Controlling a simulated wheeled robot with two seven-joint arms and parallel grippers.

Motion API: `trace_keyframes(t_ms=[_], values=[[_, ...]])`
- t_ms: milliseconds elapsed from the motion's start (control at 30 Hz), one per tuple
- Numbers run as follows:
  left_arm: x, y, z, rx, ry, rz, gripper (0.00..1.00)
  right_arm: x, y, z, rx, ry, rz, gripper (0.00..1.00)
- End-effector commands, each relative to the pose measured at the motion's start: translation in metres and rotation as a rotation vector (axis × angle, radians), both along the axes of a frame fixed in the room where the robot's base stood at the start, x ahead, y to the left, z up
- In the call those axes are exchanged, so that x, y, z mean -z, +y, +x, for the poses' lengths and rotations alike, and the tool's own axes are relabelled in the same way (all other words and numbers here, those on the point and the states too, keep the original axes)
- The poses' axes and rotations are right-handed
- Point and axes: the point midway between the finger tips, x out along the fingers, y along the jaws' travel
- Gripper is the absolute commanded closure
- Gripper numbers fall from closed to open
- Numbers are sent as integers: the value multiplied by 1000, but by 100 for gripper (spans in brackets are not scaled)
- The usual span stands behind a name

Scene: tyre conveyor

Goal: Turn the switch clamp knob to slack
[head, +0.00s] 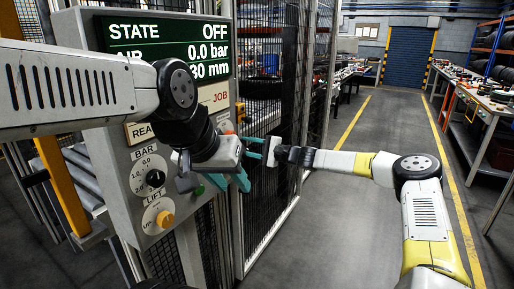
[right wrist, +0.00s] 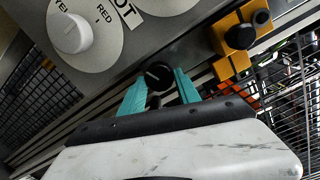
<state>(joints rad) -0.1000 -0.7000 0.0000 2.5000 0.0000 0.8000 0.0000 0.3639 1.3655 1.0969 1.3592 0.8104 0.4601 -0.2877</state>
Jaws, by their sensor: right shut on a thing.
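A round black knob (right wrist: 158,74) with a light mark sits between the teal fingertips of my right gripper (right wrist: 160,82) in the right wrist view. The fingers are shut on its sides. In the head view my right gripper (head: 253,147) reaches the panel's right edge from the right, and the knob is hidden there. My left gripper (head: 229,181) hangs in front of the panel's lower right, its teal fingers apart and nothing seen between them. No slack marking is readable at the knob.
The grey control panel (head: 118,178) shows STATE OFF and 0.0 bar. It carries a black BAR knob (head: 155,178) and an orange LIFT knob (head: 165,219). A white selector (right wrist: 70,33) and a yellow block with black knobs (right wrist: 228,45) are near my right gripper. The aisle is clear.

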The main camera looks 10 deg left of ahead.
Motion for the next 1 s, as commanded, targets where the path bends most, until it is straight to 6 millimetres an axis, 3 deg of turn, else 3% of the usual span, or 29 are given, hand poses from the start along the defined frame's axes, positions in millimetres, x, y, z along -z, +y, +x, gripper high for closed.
trace_keyframes(t_ms=[600, 1000], values=[[0, 0, 0, 0, 0, 0, 64, -2, 0, -1, -1, -515, -187, 100], [0, 0, 0, 0, 0, 0, 64, -2, 0, -2, -3, -741, -270, 100]])
